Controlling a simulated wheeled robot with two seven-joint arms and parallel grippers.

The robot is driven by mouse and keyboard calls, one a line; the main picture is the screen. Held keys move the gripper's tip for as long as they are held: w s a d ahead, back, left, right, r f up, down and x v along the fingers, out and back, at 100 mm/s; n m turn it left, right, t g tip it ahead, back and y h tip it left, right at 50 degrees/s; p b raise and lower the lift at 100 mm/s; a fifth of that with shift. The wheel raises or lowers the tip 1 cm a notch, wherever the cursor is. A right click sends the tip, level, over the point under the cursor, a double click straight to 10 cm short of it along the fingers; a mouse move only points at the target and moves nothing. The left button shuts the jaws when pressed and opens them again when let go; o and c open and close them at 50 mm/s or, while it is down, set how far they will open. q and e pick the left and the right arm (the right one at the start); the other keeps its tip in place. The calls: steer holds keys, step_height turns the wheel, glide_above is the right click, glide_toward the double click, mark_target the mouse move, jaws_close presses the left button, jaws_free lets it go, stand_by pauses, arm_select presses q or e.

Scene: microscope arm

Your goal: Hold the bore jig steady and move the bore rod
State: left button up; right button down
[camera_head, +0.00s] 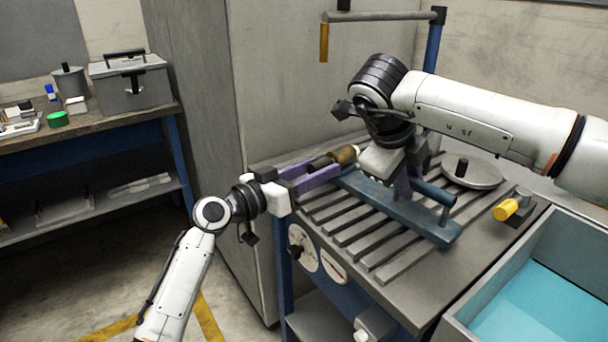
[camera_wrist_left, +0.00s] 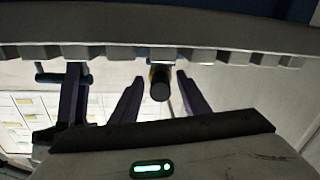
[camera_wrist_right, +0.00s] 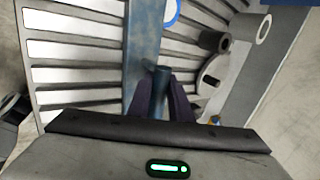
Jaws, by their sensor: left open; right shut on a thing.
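The bore jig (camera_head: 370,202) is a long blue bar with upright handles, lying across the slatted bench top. My right gripper (camera_head: 404,184) is shut on one of its handles, and the blue handle (camera_wrist_right: 160,88) shows between the dark purple fingers in the right wrist view. The bore rod (camera_head: 344,154) has a brass-brown body and a dark end, and lies at the jig's far left end. My left gripper (camera_head: 312,174) is open, with its purple fingers either side of the rod. In the left wrist view the rod's dark end (camera_wrist_left: 160,86) sits between the spread fingers, apart from both.
A round plate with a black knob (camera_head: 472,172) and a yellow-capped cylinder (camera_head: 507,209) stand on the bench right of the jig. A grey bin with a teal bottom (camera_head: 530,300) is at the lower right. A grey cabinet (camera_head: 195,110) stands behind my left arm.

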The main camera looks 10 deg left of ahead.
steer(key=shift+r, duration=0.15)
arm_select(q)
steer(key=v, duration=1.1)
steer(key=shift+s+a, duration=0.25)
steer(key=shift+a, duration=0.05)
arm_select(e)
steer(key=c, duration=1.5)
jaws_free()
steer(key=shift+c, duration=0.2)
